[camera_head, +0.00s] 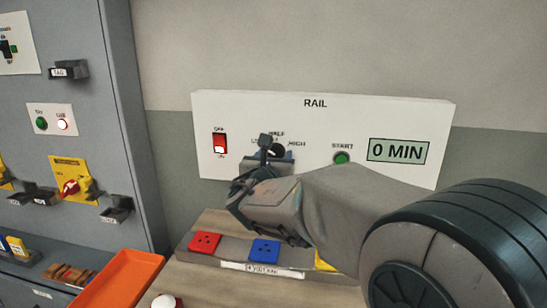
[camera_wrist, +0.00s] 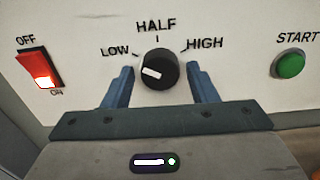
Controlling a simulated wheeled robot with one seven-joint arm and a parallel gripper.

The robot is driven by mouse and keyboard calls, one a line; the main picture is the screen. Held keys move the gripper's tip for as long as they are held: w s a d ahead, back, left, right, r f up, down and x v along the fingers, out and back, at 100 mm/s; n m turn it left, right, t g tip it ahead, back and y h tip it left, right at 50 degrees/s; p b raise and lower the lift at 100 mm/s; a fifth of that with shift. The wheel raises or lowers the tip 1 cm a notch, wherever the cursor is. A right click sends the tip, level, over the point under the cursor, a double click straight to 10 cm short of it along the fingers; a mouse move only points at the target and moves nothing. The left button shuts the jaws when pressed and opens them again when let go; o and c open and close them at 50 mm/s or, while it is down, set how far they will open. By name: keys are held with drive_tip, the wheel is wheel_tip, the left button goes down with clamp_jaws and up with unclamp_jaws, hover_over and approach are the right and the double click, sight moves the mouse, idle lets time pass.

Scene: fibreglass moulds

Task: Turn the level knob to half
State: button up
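The level knob (camera_wrist: 160,66) is a round black dial on the white RAIL panel (camera_head: 330,108). LOW, HALF and HIGH are printed around it. Its white mark sits on the left part of its face, on the LOW side rather than up at HALF. My gripper (camera_wrist: 160,72) is open, with one blue-grey finger on each side of the knob. Gaps show between the fingers and the knob in the wrist view; how deep the fingers reach is unclear. In the head view my gripper partly hides the knob and the LOW label.
A red OFF/ON rocker switch (camera_wrist: 40,70) is left of the knob. A green START button (camera_wrist: 289,64) and a "0 MIN" display (camera_head: 398,151) are to the right. Below are red (camera_head: 204,242) and blue (camera_head: 264,250) socket blocks and an orange tray (camera_head: 122,278). A grey cabinet (camera_head: 110,150) stands left.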

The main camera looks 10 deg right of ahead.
drive_tip(key=c, duration=0.7)
drive_tip(key=shift+o, duration=0.2)
drive_tip(key=shift+f+m+b, duration=0.15)
drive_tip(key=shift+m+b, duration=0.15)
drive_tip(key=shift+b, duration=0.35)
drive_tip(key=shift+m+b, duration=5.6)
drive_tip(key=shift+b, duration=2.4)
drive_tip(key=o, duration=1)
drive_tip(key=shift+c, duration=0.2)
